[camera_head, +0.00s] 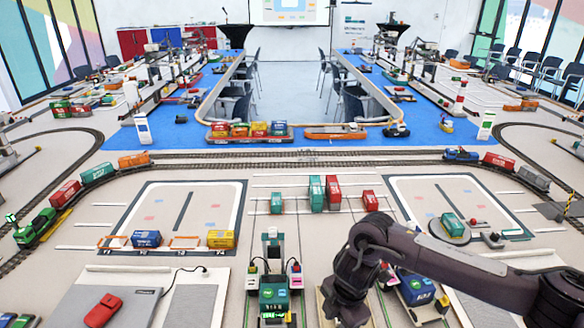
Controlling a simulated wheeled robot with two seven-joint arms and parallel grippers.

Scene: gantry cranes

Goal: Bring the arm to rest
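My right arm comes in from the right edge, and its dark links reach to the bottom middle. My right gripper (345,312) points down there at the bottom edge, over a beige crane base. Its fingertips are too dark and cut off to show whether they are open or shut, or whether anything is between them. My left arm and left gripper are not in view.
A green-topped crane (273,270) with a teal container stands just left of my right gripper. A blue container (415,290) is partly behind my forearm. Red and green containers (325,193) stand farther back.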

